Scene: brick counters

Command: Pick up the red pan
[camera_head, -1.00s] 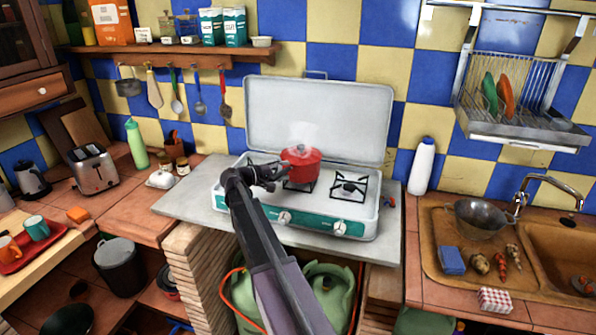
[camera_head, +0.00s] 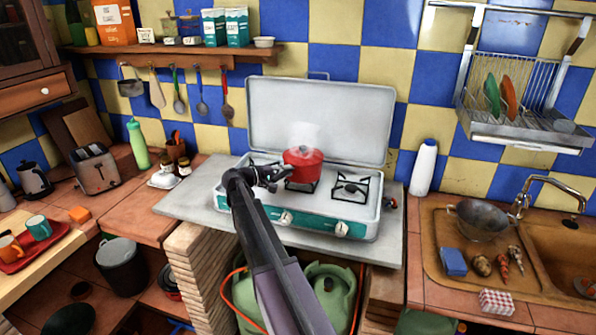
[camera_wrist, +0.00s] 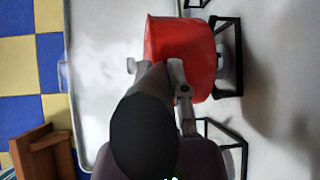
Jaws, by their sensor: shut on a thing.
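The red pan (camera_head: 303,167) is at the left burner of the camping stove, with faint steam above it. I cannot tell whether it rests on the burner grate or is just above it. My gripper (camera_head: 276,178) is at the pan's left side in the head view, shut on it, apparently at the handle, which the fingers hide. In the wrist view the red pan (camera_wrist: 186,50) is upper centre, and my gripper (camera_wrist: 155,72) is against its near side.
The white and green stove (camera_head: 312,224) has its lid (camera_head: 318,115) raised behind the pan. The right burner (camera_head: 350,188) is empty. A white bottle (camera_head: 423,168) stands right of the stove. A shelf with hanging utensils (camera_head: 202,105) is on the wall to the left.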

